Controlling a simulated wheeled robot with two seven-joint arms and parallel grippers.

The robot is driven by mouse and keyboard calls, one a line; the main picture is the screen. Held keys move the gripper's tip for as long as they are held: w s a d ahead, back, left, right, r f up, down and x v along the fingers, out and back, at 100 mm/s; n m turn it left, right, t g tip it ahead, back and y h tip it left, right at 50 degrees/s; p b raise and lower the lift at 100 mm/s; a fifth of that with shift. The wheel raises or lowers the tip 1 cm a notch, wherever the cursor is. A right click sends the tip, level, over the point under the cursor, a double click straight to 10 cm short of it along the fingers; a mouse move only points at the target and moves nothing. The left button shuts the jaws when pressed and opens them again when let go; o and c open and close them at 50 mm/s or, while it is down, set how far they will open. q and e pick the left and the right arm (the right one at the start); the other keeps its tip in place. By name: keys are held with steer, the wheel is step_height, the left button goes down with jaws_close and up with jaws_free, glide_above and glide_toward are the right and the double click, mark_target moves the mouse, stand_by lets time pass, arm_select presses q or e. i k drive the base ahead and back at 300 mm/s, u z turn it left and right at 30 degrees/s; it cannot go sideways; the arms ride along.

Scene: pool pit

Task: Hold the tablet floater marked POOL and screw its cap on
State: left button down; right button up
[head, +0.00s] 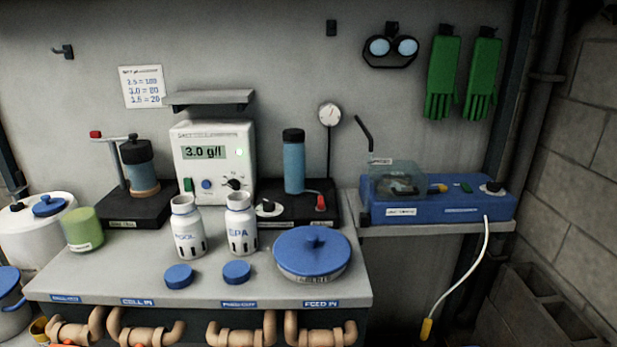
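The tablet floater marked POOL (188,232) is a white, slotted bottle standing upright on the grey counter, with an open-looking neck and no blue cap on it. A similar white floater marked SPA (241,226) stands upright just to its right. Two blue caps lie on the counter in front: the left cap (178,276) is in front of the POOL floater, and the right cap (237,272) is in front of the SPA floater. Both caps are apart from the floaters. Neither of my grippers is in view.
A wide blue-lidded tub (312,251) stands right of the caps. A white meter reading 3.0 g/l (212,160) is behind the floaters. A green cup (83,229) stands at left. The counter (120,265) is clear left of the left cap. Pipes run below its front edge.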

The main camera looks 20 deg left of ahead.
mark_target(186, 221)
steer(key=u, duration=1.25)
